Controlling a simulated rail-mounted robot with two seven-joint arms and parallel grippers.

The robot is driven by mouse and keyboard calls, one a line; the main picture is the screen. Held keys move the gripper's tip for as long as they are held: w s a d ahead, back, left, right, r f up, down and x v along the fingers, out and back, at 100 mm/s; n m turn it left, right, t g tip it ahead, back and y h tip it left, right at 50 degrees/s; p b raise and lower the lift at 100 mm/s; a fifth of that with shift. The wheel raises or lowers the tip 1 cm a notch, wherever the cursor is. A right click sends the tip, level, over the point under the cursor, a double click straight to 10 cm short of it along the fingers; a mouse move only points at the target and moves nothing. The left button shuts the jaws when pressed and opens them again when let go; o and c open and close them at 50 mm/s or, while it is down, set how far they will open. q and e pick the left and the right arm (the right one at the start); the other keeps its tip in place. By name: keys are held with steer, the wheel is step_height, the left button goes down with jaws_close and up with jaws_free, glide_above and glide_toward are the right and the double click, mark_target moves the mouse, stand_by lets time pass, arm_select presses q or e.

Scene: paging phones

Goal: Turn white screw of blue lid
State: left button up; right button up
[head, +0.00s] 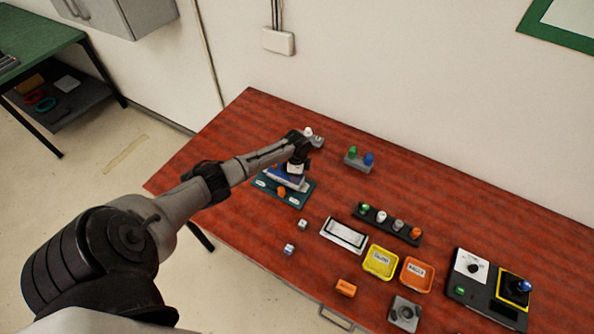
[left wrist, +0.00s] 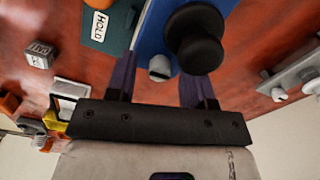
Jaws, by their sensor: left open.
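The blue lid (head: 283,177) sits on a teal base (head: 267,190) at the left part of the red table. The lid also shows in the left wrist view (left wrist: 152,30), with a black round knob (left wrist: 193,42) on it. A small whitish screw (left wrist: 160,68) stands at the lid's near edge in that view. My left gripper (left wrist: 158,80) is open, with its two dark fingers on either side of the screw and no clear contact. In the head view the gripper (head: 296,168) is over the lid and hides much of it. My right gripper is not in view.
Small dice-like cubes (head: 289,249) and a white-framed device (head: 344,235) lie nearby. A grey block with green and blue knobs (head: 358,163) stands behind. Yellow (head: 380,276) and orange trays (head: 430,262) and a control panel (head: 453,293) are to the right.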

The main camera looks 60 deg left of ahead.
arm_select(q)
step_height(320, 180, up, 14)
stand_by(0.6)
steer(key=shift+f, duration=0.1)
stand_by(0.5)
